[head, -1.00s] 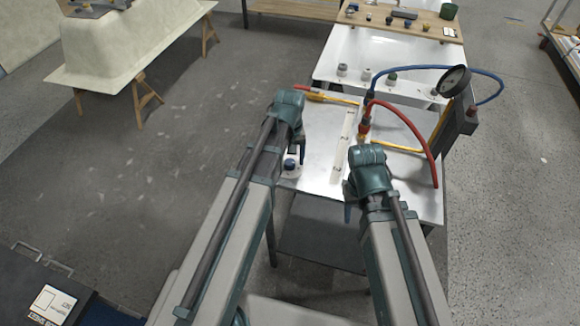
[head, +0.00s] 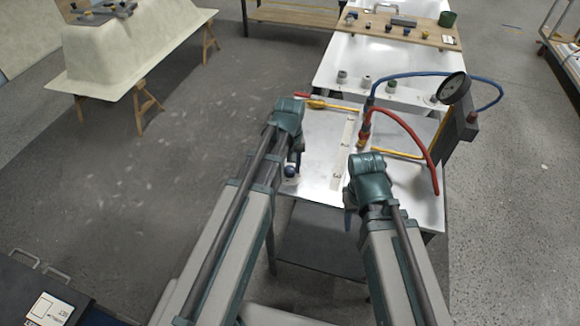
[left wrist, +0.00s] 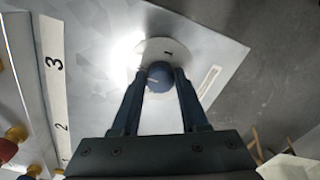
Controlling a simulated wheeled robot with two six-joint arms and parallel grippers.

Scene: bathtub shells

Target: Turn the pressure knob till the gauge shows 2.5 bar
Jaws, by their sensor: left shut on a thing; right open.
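The blue pressure knob (left wrist: 159,77) sits on a round pale base plate (left wrist: 172,52) on the metal table. In the left wrist view my left gripper (left wrist: 160,80) is shut on it, one finger on each side. The knob (head: 291,169) also shows in the head view below my left gripper (head: 293,160), partly covered by it. The round pressure gauge (head: 454,88) stands at the table's right side; its needle and numbers are too small to read. My right gripper (head: 349,220) is open near the table's front, its fingers mostly hidden by the wrist.
A red hose (head: 408,130) and a blue hose (head: 425,74) arch over the table (head: 322,165) near the gauge. A numbered white strip (head: 343,150) lies between my arms. A white tub (head: 375,62) is behind.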

